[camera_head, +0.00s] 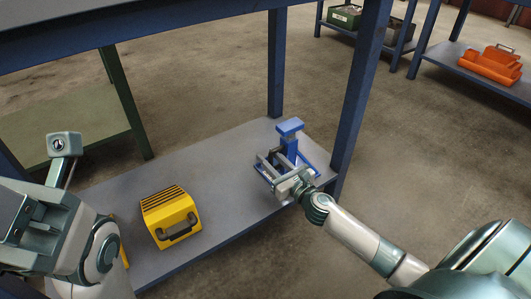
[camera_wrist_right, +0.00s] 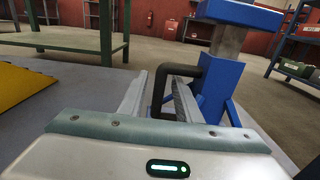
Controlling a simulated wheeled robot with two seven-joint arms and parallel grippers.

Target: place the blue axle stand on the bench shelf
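The blue axle stand (camera_head: 289,130) stands upright on the grey lower shelf (camera_head: 225,150) of the blue bench, near its right end by a bench leg. My right gripper (camera_head: 267,168) is at its near side, low over the shelf. In the right wrist view, the stand's blue body (camera_wrist_right: 218,85) is just right of the fingers (camera_wrist_right: 170,78). Its black bent handle (camera_wrist_right: 188,71) passes between the fingers, which look apart with a gap beside the handle. Part of my left arm shows at the left; its fingers are not seen.
A yellow case (camera_head: 168,212) with a dark handle sits on the shelf left of the stand. Bench legs (camera_head: 362,85) rise beside and behind the stand. The shelf between case and stand is clear. An orange toolbox (camera_head: 490,65) is on another bench at the upper right.

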